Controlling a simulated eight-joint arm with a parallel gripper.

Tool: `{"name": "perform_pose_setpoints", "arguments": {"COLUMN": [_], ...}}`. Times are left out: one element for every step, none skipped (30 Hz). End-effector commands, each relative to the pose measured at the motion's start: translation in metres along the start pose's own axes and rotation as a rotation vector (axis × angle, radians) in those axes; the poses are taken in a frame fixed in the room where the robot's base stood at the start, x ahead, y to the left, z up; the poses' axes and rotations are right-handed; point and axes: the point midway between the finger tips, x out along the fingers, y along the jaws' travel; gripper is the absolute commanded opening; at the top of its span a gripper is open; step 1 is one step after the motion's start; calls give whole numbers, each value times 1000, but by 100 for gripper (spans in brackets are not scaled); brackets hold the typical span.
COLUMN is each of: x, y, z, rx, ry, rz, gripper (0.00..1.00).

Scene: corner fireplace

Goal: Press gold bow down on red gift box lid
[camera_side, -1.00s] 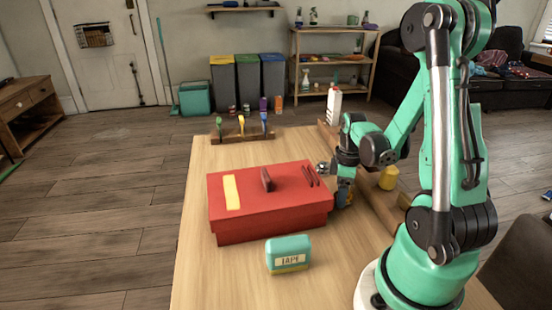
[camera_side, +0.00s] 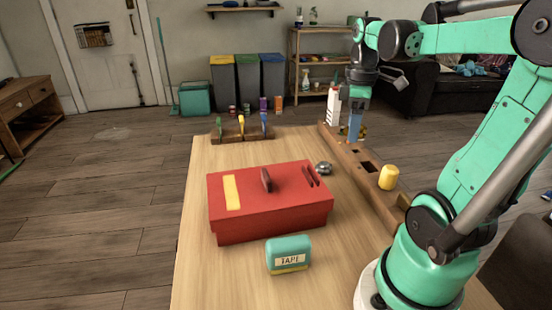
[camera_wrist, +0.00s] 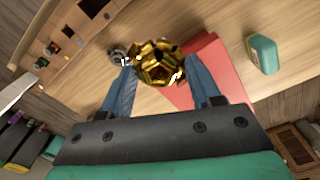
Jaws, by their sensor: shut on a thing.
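The red gift box (camera_side: 270,220) sits on the wooden table with its lid on. The lid has a yellow strip at left, a dark red upright piece in the middle and two dark marks at right. The box also shows in the wrist view (camera_wrist: 212,62), partly hidden. My gripper (camera_side: 355,137) is raised beyond the box's far right corner, apart from it. In the wrist view its blue fingers (camera_wrist: 160,68) are shut on the shiny gold bow (camera_wrist: 158,62). In the side view the bow is mostly hidden behind the fingers.
A teal tape box (camera_side: 289,255) stands in front of the red box. A silver round thing (camera_side: 324,168) lies by its right far corner. A wooden rail with slots (camera_side: 372,178) and a yellow cylinder (camera_side: 389,177) runs along the right. A tool rack (camera_side: 240,135) stands at the back.

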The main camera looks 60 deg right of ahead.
Motion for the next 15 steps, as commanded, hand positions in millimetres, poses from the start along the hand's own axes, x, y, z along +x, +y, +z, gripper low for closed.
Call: {"name": "perform_pose_setpoints", "arguments": {"x": [-8, -12, -18, -21, -24, -27, -29, -30, -31, -31, -30, -28, -27, -25, -22], "y": [-1, 0, 0, 0, 0, 0, 0, -1, -2, -3, -5, -8, -11, -14, -20], "z": [0, 0, 0, 0, 0, 0, -1, -3, -7, -12, -18, -28, -37, -46, -58], "rx": [0, 0, 0, 0, 0, 0, -2, -4, -9, -16, -21, -31, -40, -49, -59], "ry": [0, 0, 0, 0, 0, 0, 0, 0, 0, 0, 0, 0, 0, 0, 0], "rz": [0, 0, 0, 0, 0, 0, 0, 0, 0, 0, 0, 0, 0, 0, 1], "gripper": [27, 27, 27, 27, 27, 27, 27, 27, 27, 27, 27, 27, 27, 27, 27]}}
